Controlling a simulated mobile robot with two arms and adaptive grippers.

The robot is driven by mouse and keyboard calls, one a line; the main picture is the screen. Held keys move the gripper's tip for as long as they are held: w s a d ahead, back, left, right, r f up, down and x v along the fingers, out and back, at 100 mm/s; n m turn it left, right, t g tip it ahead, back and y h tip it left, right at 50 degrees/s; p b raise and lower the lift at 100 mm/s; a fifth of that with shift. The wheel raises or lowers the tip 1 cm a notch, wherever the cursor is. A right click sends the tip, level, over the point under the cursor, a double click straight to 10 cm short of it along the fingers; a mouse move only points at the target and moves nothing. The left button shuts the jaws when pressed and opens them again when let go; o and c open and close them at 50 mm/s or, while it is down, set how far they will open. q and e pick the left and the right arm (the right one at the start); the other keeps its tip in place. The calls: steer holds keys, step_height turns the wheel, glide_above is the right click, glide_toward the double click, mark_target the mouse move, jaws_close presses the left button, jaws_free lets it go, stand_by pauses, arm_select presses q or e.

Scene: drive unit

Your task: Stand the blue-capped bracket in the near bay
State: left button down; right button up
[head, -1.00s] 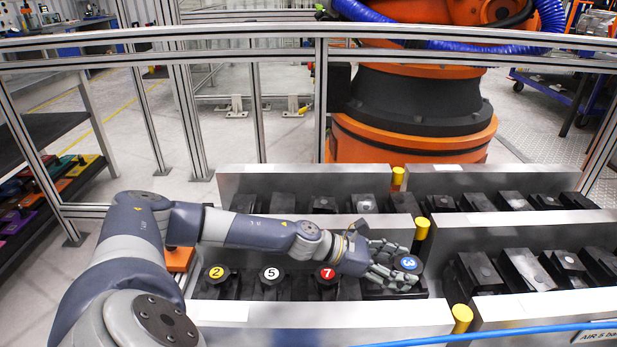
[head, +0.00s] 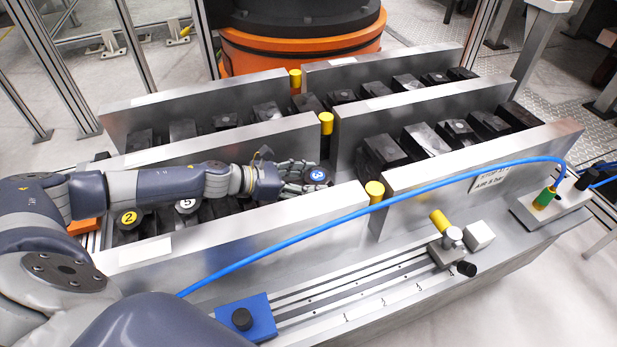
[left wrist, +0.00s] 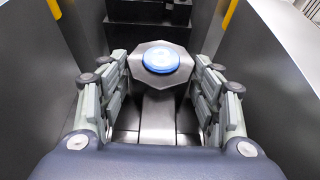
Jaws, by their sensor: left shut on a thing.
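The bracket's foot is mostly hidden in the head view. My right gripper is out of view. I cannot tell which bay is the near one.
Brackets with yellow (head: 129,218) and white (head: 186,205) caps stand left in that row. Metal walls (head: 235,232) divide the rows, with yellow posts (head: 374,191) between. A blue hose (head: 420,180) crosses above a front rail with a blue block (head: 243,318).

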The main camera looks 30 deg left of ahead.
arm_select(q)
steer(key=shift+w+f+b, duration=0.1)
steer(key=shift+f+b, duration=0.4)
steer(key=shift+f, duration=1.05)
steer(key=c, duration=0.5)
jaws_free()
steer(key=shift+s+f, duration=0.15)
steer(key=shift+s, duration=0.05)
steer(key=shift+p+v, duration=0.6)
steer(key=shift+v, duration=5.35)
